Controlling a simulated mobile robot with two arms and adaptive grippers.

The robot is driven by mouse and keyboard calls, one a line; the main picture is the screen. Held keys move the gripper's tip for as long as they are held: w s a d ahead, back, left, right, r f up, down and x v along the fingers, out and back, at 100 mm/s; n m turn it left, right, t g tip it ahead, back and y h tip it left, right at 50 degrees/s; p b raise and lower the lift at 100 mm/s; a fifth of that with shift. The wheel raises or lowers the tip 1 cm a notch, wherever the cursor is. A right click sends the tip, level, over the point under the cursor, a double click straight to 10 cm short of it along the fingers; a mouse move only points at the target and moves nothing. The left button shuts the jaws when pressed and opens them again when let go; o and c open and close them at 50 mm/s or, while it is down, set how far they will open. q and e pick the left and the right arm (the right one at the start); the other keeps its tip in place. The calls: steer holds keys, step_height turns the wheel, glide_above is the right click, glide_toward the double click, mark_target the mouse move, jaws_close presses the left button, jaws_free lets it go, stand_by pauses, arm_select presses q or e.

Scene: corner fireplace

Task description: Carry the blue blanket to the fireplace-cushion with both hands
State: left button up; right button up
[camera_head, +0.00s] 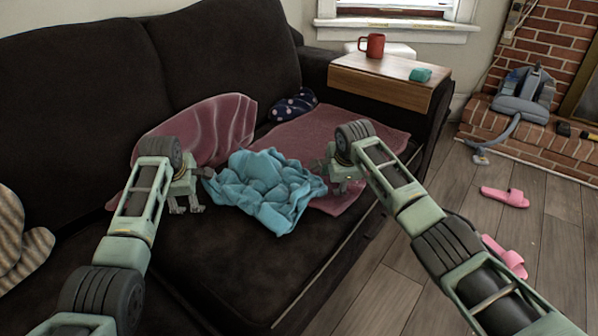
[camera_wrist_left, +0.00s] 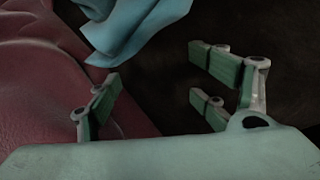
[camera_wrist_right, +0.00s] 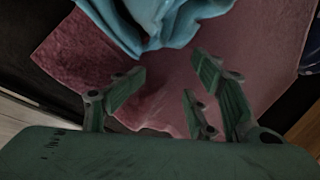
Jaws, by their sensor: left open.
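The blue blanket (camera_head: 265,190) lies crumpled on the dark sofa seat, partly over a pink cloth. Its edge shows at the top of the left wrist view (camera_wrist_left: 135,25) and the right wrist view (camera_wrist_right: 150,20). My left gripper (camera_head: 186,207) is open and empty, just left of the blanket; its fingers stand apart in the left wrist view (camera_wrist_left: 155,88). My right gripper (camera_head: 338,186) is at the blanket's right edge, above the pink cloth. Its fingers are apart with nothing between them in the right wrist view (camera_wrist_right: 168,82). I cannot make out a cushion at the brick fireplace (camera_head: 535,130).
A wooden armrest tray (camera_head: 390,82) holds a red mug (camera_head: 371,45) and a teal item (camera_head: 420,74). A grey vacuum-like device (camera_head: 522,95) sits on the brick hearth. Pink slippers (camera_head: 504,197) lie on the wood floor, otherwise largely clear. A pink cushion (camera_head: 215,130) leans on the sofa back.

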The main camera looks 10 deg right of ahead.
arm_select(q)
steer(key=shift+a, duration=0.1)
arm_select(e)
steer(key=o, duration=0.4)
steer(key=shift+o, duration=0.2)
arm_select(q)
steer(key=shift+r, duration=0.15)
arm_select(e)
steer(key=shift+r, duration=0.1)
arm_select(q)
steer(key=v, duration=0.8)
arm_select(e)
steer(key=v, duration=0.7)
steer(key=shift+s+r, duration=0.15)
steer(key=shift+r, duration=0.25)
steer(key=shift+r, duration=0.1)
